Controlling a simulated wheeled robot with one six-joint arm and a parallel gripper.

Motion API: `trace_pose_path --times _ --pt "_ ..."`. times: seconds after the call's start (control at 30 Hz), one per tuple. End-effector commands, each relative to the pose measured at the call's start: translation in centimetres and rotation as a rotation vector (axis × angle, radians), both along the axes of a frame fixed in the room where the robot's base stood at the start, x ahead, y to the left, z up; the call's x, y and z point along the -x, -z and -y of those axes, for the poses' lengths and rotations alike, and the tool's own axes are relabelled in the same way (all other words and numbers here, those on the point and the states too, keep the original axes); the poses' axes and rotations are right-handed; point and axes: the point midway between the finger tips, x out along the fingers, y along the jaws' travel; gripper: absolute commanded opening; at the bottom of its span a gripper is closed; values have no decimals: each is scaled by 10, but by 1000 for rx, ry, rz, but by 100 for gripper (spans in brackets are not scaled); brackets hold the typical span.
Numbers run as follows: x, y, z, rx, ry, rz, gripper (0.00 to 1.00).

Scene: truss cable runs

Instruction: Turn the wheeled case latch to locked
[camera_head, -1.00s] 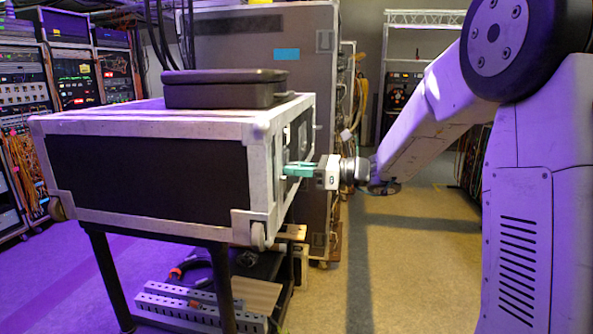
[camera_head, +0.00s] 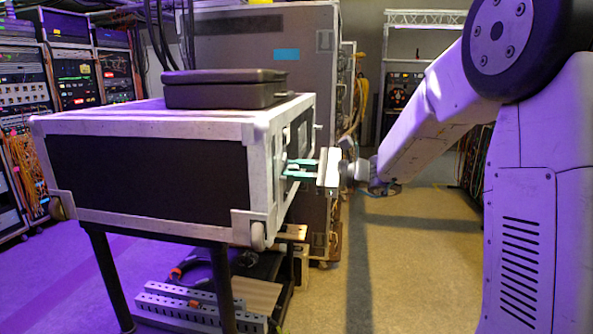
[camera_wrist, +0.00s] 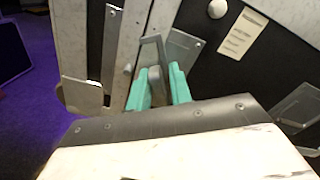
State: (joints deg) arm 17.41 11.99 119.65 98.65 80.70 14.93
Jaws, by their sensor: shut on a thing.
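The wheeled case (camera_head: 150,178) is a black case with pale metal edging, standing on a dark-legged stand. Its latch (camera_wrist: 153,52) is a grey metal piece on the case's right-hand side face, seen close up in the wrist view. My gripper (camera_head: 287,168) meets that face from the right. In the wrist view its teal fingers (camera_wrist: 158,88) stand on either side of the latch's lower part and are shut on it. In the head view the latch is too small and hidden by the fingers to make out.
A flat black box (camera_head: 225,88) lies on top of the case. A tall grey cabinet (camera_head: 262,50) stands behind it. Equipment racks (camera_head: 75,75) line the left. The floor (camera_head: 430,270) right of the case is open.

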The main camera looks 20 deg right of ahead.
Motion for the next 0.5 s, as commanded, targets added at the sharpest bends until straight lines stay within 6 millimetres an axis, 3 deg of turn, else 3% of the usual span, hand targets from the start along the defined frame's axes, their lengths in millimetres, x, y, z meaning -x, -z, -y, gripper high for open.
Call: trace_pose_path --times 0.5 --pt "6 9 -3 246 -9 413 0"
